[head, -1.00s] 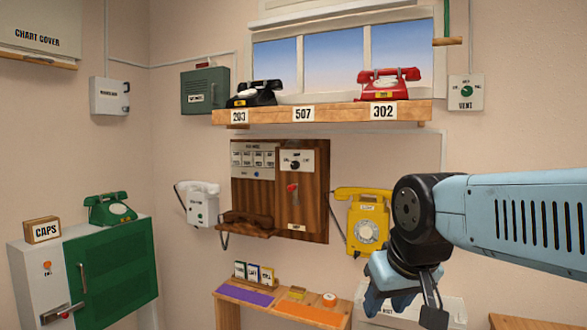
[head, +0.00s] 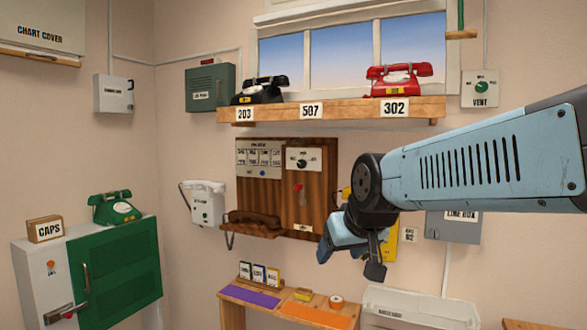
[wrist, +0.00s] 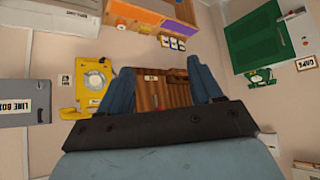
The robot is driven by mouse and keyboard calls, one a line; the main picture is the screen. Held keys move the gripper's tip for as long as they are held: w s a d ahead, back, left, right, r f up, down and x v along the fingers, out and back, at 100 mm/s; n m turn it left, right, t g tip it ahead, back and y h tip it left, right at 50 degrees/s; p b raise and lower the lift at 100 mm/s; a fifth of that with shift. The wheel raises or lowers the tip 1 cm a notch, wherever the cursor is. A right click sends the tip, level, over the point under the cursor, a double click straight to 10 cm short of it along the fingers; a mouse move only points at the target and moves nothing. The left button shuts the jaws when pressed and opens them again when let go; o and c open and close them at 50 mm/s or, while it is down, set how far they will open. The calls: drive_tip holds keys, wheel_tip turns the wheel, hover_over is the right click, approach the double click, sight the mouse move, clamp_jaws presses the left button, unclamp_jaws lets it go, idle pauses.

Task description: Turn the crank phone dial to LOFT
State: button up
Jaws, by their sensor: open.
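The crank phone (head: 270,190) is a dark wooden wall unit below the shelf. Its small dial (head: 302,159) is a black knob on a light plate at the upper right; its lettering and pointer are too small to read. A red piece (head: 299,190) sits below the dial, and a brown handset (head: 255,217) rests at the lower left. My gripper (head: 350,260) is open and empty, low and to the right of the wooden unit in the head view. In the wrist view the wooden unit (wrist: 158,92) shows upside down between the blue fingers, with its dial hidden.
A yellow phone (wrist: 93,79) hangs beside the crank phone, mostly behind my arm in the head view. A white wall phone (head: 205,203) is on the left. The shelf (head: 345,110) above holds black and red phones. A low bench (head: 235,313) stands below.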

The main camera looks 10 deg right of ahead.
drive_tip(key=w+a+r+t, duration=0.3)
drive_tip(key=w+r, duration=0.1)
drive_tip(key=w, duration=0.7)
drive_tip(key=w+a+r+t, duration=0.3)
drive_tip(key=w+t, duration=0.1)
drive_tip(key=w, duration=0.7)
drive_tip(key=w+a+r+t, duration=0.3)
drive_tip(key=w+r, duration=0.1)
drive_tip(key=w, duration=0.7)
drive_tip(key=m+h, duration=1)
drive_tip(key=h, duration=0.5)
approach(301, 165)
drive_tip(key=shift+n+g, duration=0.3)
drive_tip(key=shift+g, duration=0.1)
drive_tip(key=x, duration=0.8)
drive_tip(key=shift+w+r, duration=0.2)
drive_tip(key=shift+r, duration=0.2)
